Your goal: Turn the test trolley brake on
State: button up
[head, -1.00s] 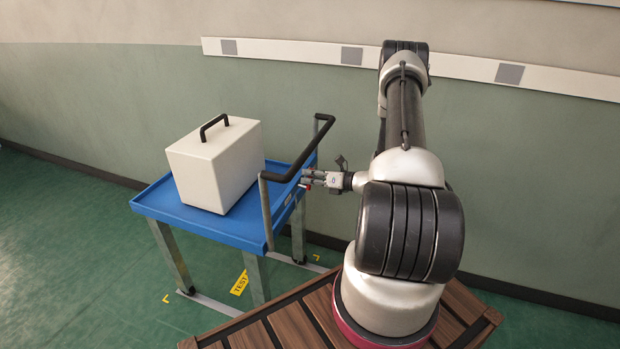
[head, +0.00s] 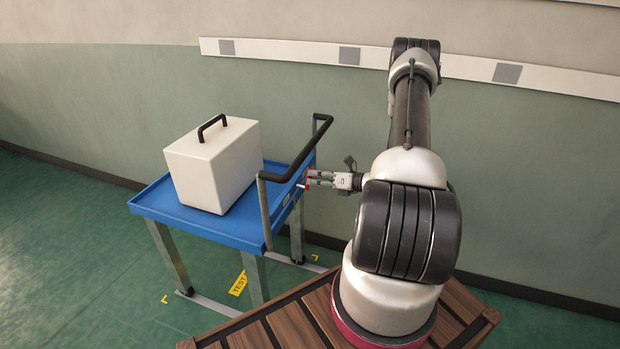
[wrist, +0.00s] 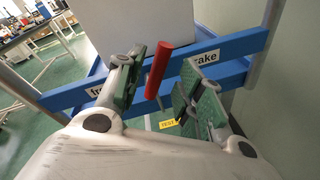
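The test trolley (head: 200,228) is blue with grey legs and a black push handle (head: 291,166). Its red brake lever (wrist: 157,70) stands out from the blue end frame (wrist: 240,47) in the wrist view, slightly tilted. A label reading "brake" (wrist: 204,59) is to the right of the lever, and a partly hidden label starting "fr" (wrist: 98,93) is to the left. My gripper (wrist: 166,78) is open, with the lever between its fingers, nearer the left one. I cannot tell whether they touch. In the head view my gripper (head: 308,178) is beside the trolley's handle end.
A white case (head: 213,165) with a black handle sits on the trolley top. The push handle passes close to my gripper. A green wall (head: 530,180) with a white rail stands behind. A yellow "TEST" floor label (head: 238,284) lies by the trolley. Green floor is clear at the left.

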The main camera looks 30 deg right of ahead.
jog(key=v, duration=0.8)
jog(key=shift+s, duration=0.15)
jog(key=shift+r, duration=0.1)
jog(key=s+a+f+n+g+y, duration=0.2)
jog(key=s+a+n+g, duration=0.25)
jog(key=s, duration=0.25)
jog(key=s+a+r+n+g, duration=0.4)
jog(key=s+r+n+g, duration=0.4)
jog(key=n, duration=0.3)
jog(key=s+a+r+n+t+h, duration=0.1)
jog(key=s+a+r+n+h, duration=0.1)
jog(key=r+n, duration=0.4)
jog(key=s+a+r+n+t+h, duration=0.1)
jog(key=s+a+r+n+h, duration=0.2)
jog(key=r+n, duration=0.4)
jog(key=s+a+r+n+t+h, duration=0.1)
jog(key=s+a+r+n+h, duration=0.2)
jog(key=r, duration=1.2)
jog(key=n+h, duration=0.2)
jog(key=n, duration=0.2)
jog(key=shift+s+a+r, duration=0.2)
jog(key=shift+s+r, duration=0.05)
jog(key=shift+s, duration=0.15)
